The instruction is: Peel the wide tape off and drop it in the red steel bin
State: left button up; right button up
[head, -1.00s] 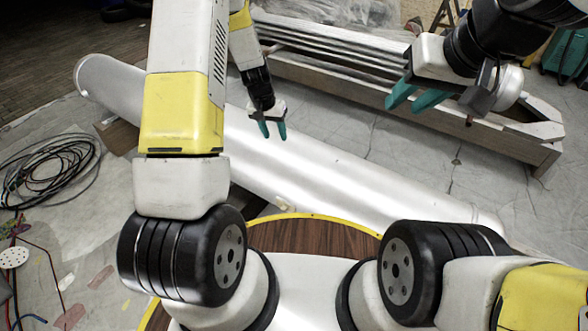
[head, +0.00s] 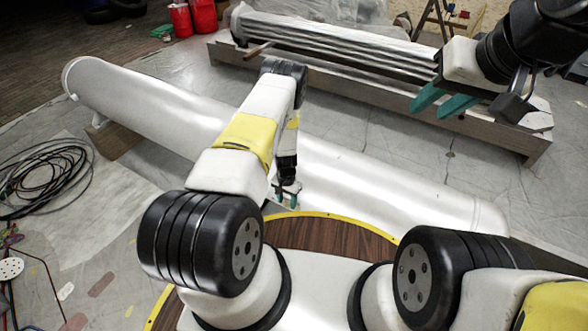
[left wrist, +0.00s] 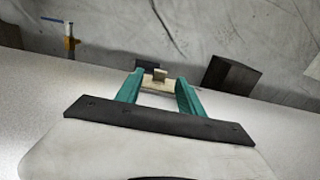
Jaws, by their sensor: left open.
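My left gripper (head: 287,197) is open at the near lower side of a long silvery-white tube (head: 345,170). In the left wrist view its two teal fingers (left wrist: 160,92) stand apart. A tan strip, which looks like the wide tape (left wrist: 154,86), lies between and just beyond the fingertips at the tube's edge; I cannot tell whether they touch it. My arm hides the strip in the head view. Two red containers, one at the left (head: 180,20) and one at the right (head: 203,15), stand at the back; I cannot tell which is the steel bin. My right gripper (head: 443,101) is open and empty, at upper right.
A long wooden crate (head: 350,92) with wrapped ribbed contents lies behind the tube. Coiled black cable (head: 45,178) lies at left on the sheeted floor. Dark blocks show near the tube in the left wrist view (left wrist: 230,75). Sheeted floor between tube and crate is clear.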

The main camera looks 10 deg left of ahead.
aim_at(287, 207)
pick_arm(q)
jog(key=shift+f, duration=1.6)
grip_shut()
jog(key=c, duration=1)
grip_release()
jog(key=shift+s+a, duration=0.25)
jog(key=shift+s, duration=0.45)
jog(key=shift+s+a, duration=0.3)
jog(key=shift+s, duration=0.45)
jog(key=shift+s+a, duration=0.25)
jog(key=shift+s, duration=0.45)
jog(key=shift+s, duration=0.2)
jog(key=shift+s+a, duration=0.25)
jog(key=shift+s, duration=0.4)
jog(key=shift+s+a, duration=0.25)
jog(key=shift+s, duration=0.35)
jog(key=shift+s+a, duration=0.25)
jog(key=shift+s, duration=0.4)
